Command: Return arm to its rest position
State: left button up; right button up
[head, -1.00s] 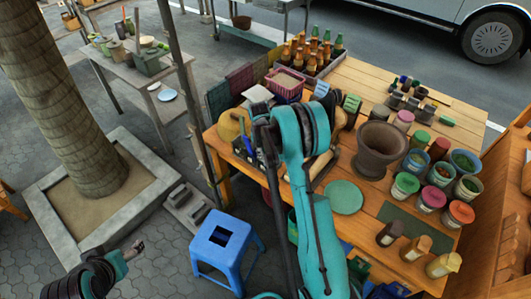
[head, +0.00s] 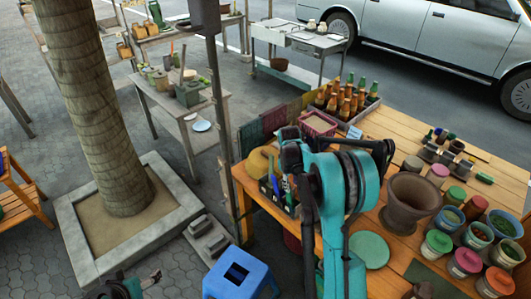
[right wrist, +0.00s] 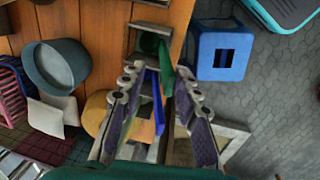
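My right arm, teal and black, reaches up over the left part of the wooden table in the head view and bends there. My right gripper (right wrist: 157,78) shows in the right wrist view with its two fingers spread apart and nothing visibly held. Beyond the fingers are a blue handle (right wrist: 156,104) and a green handle (right wrist: 166,65) at a wooden tool box. In the head view my left gripper (head: 151,278) is low at the bottom left, over the paving, mostly cut off. The brown clay mortar (head: 411,203) stands upright on the table, right of my right arm.
A blue stool (head: 239,277) stands left of the table and also shows in the right wrist view (right wrist: 222,55). A crate of bottles (head: 345,122), colored pots (head: 466,262) and a green disc (head: 369,249) crowd the table. A post and a tree in a planter (head: 70,215) stand left.

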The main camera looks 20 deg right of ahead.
jog(key=shift+a+r, duration=0.1)
jog(key=s+a+r+m+t+b, duration=0.25)
jog(key=s+a+r+b, duration=0.45)
jog(key=s+a, duration=0.4)
jog(key=s+a+f+m+t+b, duration=0.1)
jog(key=s+a+f+t+b, duration=0.1)
jog(key=s, duration=0.5)
jog(key=s+a+f+m+t+y+b, duration=0.1)
jog(key=s+a, duration=0.3)
jog(key=s, duration=0.4)
jog(key=shift+s+f+t+b, duration=0.15)
jog(key=shift+f+t+b, duration=0.2)
jog(key=shift+t+b, duration=0.1)
jog(key=shift+a, duration=0.1)
